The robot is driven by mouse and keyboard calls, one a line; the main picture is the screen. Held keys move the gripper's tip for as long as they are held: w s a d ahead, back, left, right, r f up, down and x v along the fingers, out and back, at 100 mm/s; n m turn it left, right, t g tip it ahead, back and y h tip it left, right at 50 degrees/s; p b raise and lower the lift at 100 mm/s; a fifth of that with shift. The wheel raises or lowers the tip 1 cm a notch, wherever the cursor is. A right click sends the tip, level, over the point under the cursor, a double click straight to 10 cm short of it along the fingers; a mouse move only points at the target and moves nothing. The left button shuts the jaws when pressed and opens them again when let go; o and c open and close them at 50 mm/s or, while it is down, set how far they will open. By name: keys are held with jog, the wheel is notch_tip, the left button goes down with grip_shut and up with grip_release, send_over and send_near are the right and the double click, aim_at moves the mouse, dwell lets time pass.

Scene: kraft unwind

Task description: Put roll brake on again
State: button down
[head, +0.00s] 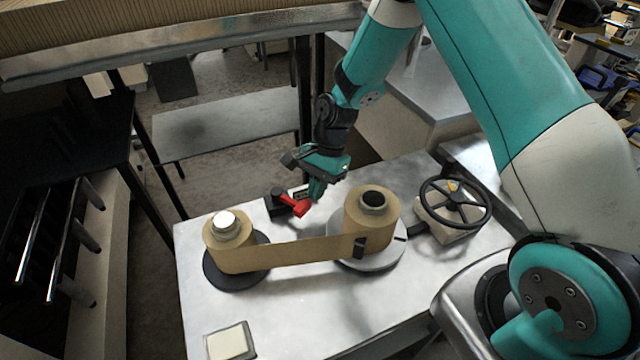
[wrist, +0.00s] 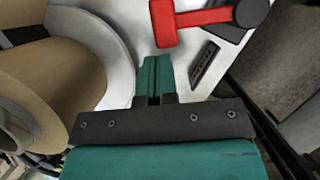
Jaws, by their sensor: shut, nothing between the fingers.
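The roll brake is a red lever (head: 291,204) on a dark block (head: 277,207) behind the two rolls in the head view. In the wrist view the red lever (wrist: 190,18) runs from a dark round pivot (wrist: 251,12) to a wider red end at the left. My gripper (head: 316,196) points down at the red end of the lever. In the wrist view my gripper (wrist: 154,62) is shut and empty, its fingertips just short of the red end. I cannot tell whether they touch it. The full kraft roll (head: 371,222) stands to the right of the lever on a pale disc.
A smaller kraft roll (head: 228,242) stands at the left on a dark disc, with a paper web (head: 305,252) stretched between the rolls. A black handwheel (head: 455,203) stands at the right. A pale square pad (head: 230,342) lies at the front left. A dark slotted piece (wrist: 204,64) lies beside the lever.

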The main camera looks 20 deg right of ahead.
jog(key=shift+d, duration=0.25)
jog(key=shift+a, duration=0.25)
jog(key=shift+s+a+m, duration=0.15)
jog(key=shift+s+m, duration=0.1)
jog(key=shift+m, duration=0.05)
